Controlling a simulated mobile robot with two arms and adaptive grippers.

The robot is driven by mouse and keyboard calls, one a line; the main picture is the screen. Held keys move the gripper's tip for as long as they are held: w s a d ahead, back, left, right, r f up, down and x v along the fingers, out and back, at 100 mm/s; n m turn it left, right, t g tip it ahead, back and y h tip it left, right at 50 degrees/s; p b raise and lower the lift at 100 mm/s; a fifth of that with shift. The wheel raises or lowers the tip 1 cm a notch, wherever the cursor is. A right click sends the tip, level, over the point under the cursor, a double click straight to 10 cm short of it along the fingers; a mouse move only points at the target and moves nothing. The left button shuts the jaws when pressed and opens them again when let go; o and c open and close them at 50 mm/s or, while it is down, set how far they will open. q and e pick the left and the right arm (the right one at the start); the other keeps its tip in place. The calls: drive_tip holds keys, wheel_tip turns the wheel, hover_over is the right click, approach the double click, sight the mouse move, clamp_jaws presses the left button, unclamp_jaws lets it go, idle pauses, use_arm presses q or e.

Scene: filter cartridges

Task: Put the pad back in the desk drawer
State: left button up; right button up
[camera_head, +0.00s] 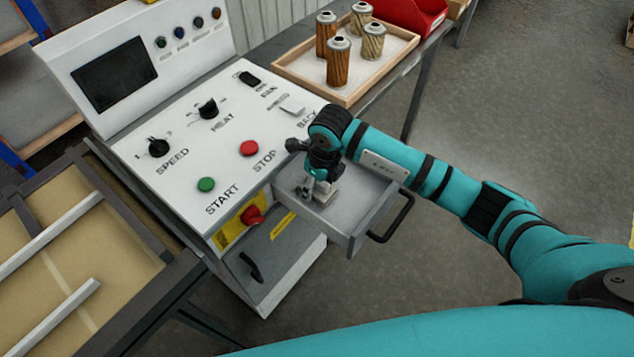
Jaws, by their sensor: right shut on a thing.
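The desk drawer (356,229) is pulled open from the right side of the white control desk (185,185), and its black handle (398,222) faces right. My right gripper (314,194) points down into the drawer near its inner end. It is shut on a small pale thing (327,194), which seems to be the pad. The gripper hides much of it, and I cannot tell whether it touches the drawer floor. My left gripper is not in view.
The desk top has a red STOP button (249,148), a green START button (206,184) and knobs. A wooden tray (349,98) with several filter cartridges stands behind, beside a red bin (412,14). A frame table (95,255) stands left. Floor is clear right of the drawer.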

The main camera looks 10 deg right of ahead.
sight(323, 184)
drive_tip(key=shift+f, duration=0.2)
drive_tip(key=o, duration=1.1)
drive_tip(key=shift+r, duration=0.1)
drive_tip(key=shift+r, duration=0.15)
drive_tip(key=r, duration=0.4)
drive_tip(key=s+r+b, duration=0.1)
drive_tip(key=r, duration=0.3)
drive_tip(key=d+r+b, duration=0.1)
drive_tip(key=r, duration=0.3)
drive_tip(key=shift+s+d, duration=0.1)
drive_tip(key=shift+s, duration=0.1)
drive_tip(key=shift+s+f, duration=0.1)
drive_tip(key=shift+f, duration=0.05)
